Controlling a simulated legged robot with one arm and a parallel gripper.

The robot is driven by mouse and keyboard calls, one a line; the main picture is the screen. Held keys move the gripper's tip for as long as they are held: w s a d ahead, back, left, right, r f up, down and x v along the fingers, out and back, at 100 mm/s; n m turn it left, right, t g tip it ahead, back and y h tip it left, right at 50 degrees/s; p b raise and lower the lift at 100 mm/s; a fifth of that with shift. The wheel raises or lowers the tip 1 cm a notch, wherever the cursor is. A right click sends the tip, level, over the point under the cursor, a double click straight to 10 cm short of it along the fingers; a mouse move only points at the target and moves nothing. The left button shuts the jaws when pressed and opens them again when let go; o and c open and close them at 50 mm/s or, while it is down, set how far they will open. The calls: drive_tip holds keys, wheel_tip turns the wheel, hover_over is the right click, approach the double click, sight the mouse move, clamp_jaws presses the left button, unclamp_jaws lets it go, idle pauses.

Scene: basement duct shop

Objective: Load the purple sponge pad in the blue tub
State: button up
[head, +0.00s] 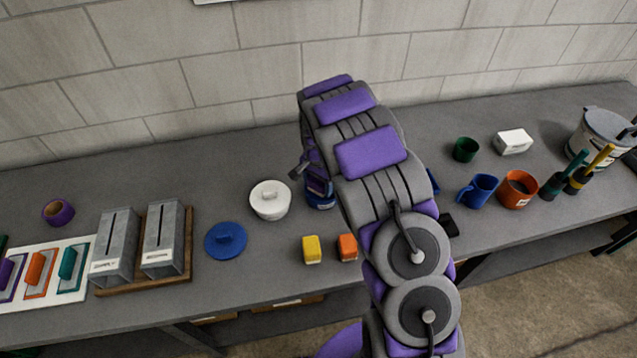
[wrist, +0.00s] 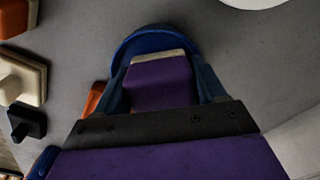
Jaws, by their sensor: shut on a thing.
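The purple sponge pad (wrist: 160,82), with a pale strip along its far edge, is held between the fingers of my gripper (wrist: 160,72). The blue tub (wrist: 133,43) shows beyond and around the pad in the wrist view, its curved rim past the fingertips. In the head view, the tub (head: 321,204) stands on the bench, partly hidden by my arm. My gripper (head: 316,178) points down over it there. I cannot tell whether the pad touches the tub's inside.
A yellow block (head: 312,250) and an orange block (head: 347,247) sit in front. Mugs (head: 478,190) stand to the right. Bare bench lies behind the white pot.

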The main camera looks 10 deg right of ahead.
drive_tip(key=shift+s+f, duration=0.2)
drive_tip(key=shift+s, duration=0.05)
drive_tip(key=shift+w+r+p, duration=0.2)
drive_tip(key=shift+r+p, duration=0.1)
drive_tip(key=shift+r, duration=0.4)
drive_tip(key=shift+r+p, duration=0.75)
drive_tip(key=shift+r, duration=2.2)
